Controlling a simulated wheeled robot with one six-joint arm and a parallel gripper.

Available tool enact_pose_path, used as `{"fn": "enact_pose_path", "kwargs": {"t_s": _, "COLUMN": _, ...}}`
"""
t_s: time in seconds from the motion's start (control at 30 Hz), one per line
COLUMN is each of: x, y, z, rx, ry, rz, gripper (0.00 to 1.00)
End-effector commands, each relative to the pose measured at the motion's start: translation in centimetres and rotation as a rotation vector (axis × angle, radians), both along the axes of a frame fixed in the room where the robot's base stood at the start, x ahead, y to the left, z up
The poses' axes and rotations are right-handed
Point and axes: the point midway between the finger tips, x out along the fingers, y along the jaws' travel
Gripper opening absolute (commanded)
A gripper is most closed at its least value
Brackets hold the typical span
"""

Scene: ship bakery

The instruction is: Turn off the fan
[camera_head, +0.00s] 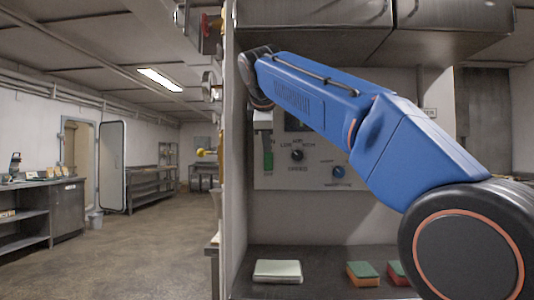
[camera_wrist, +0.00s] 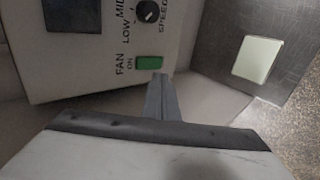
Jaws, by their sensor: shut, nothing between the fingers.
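The fan panel shows in the wrist view (camera_wrist: 85,85), with the words FAN and ON beside a green switch (camera_wrist: 148,63). A black speed knob (camera_wrist: 148,11) marked LOW and MID is further along the panel. My gripper (camera_wrist: 158,77) is shut and empty, its tips close to the edge of the green switch. I cannot tell whether they touch it. In the head view, the panel (camera_head: 315,180) is on the wall behind my blue arm, with the green switch (camera_head: 268,161) at its left and the speed knob (camera_head: 297,155) beside it. The gripper's pale body is just above the switch.
Below are a pale pad (camera_head: 277,271), a green and orange sponge (camera_head: 362,273) and a green and red one (camera_head: 398,271) on a dark counter (camera_head: 325,262). Metal cabinets (camera_head: 320,25) hang above. Open floor (camera_head: 150,240) lies left of the partition.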

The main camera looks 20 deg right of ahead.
Motion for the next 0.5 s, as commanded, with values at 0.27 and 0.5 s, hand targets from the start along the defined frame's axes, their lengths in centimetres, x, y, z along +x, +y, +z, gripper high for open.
{"fn": "enact_pose_path", "kwargs": {"t_s": 0.27, "x": -3.0, "y": 1.1, "z": 3.1, "rx": 0.001, "ry": -0.001, "rz": 0.002, "gripper": 0.0}}
{"fn": "enact_pose_path", "kwargs": {"t_s": 0.5, "x": -3.9, "y": 1.3, "z": 3.9, "rx": 0.0, "ry": 0.001, "rz": 0.0, "gripper": 0.0}}
